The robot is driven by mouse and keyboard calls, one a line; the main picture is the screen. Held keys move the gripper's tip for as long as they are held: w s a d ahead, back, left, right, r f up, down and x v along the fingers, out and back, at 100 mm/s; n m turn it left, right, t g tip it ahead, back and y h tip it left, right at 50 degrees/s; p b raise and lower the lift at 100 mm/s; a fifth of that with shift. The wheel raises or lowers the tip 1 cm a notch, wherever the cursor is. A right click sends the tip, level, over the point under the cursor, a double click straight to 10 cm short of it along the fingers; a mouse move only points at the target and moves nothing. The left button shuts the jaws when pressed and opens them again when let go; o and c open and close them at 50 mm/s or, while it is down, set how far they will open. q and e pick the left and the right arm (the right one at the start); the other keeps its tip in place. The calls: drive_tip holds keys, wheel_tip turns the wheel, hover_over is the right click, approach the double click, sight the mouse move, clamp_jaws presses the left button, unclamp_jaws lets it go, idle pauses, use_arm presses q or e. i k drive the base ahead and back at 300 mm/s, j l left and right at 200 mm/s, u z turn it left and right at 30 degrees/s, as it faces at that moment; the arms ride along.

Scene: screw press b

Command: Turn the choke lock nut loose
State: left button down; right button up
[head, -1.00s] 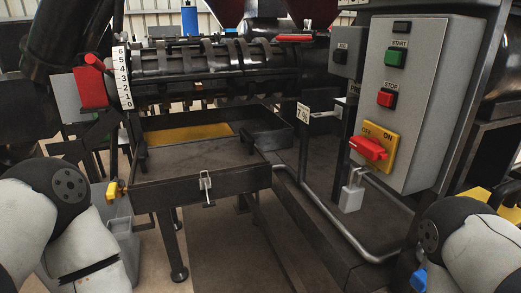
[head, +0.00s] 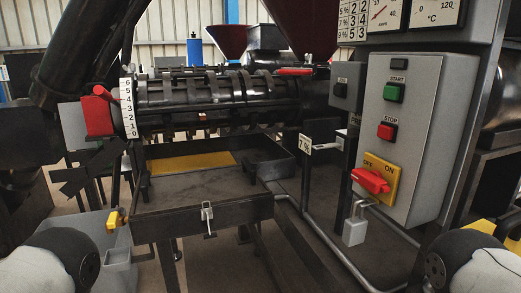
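The press barrel (head: 205,92) runs across the upper middle of the head view, dark and ribbed. At its left end stands a white scale plate (head: 129,104) numbered 0 to 6. Beside the scale is a red part (head: 98,116) with a short red lever on top. No part is labelled as the choke lock nut; I cannot tell whether it is this red part or is hidden by it. Only rounded links of my two arms show, at the lower left and lower right corners.
A dark tray (head: 190,226) on legs stands below the barrel, with a yellow handle (head: 116,218) at its left corner. A grey bin (head: 121,265) stands at lower left. The grey control box (head: 405,210) with a red switch (head: 371,181) stands at right, with gauges above.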

sight(125, 68)
drive_tip(key=i+j, duration=0.55)
drive_tip(key=j, duration=0.25)
drive_tip(key=i+j+u, duration=0.1)
drive_tip(key=i+j, duration=0.45)
drive_tip(key=j, duration=0.2)
drive_tip(key=i+j, duration=0.6)
drive_tip(key=j, duration=0.15)
drive_tip(key=u, duration=0.05)
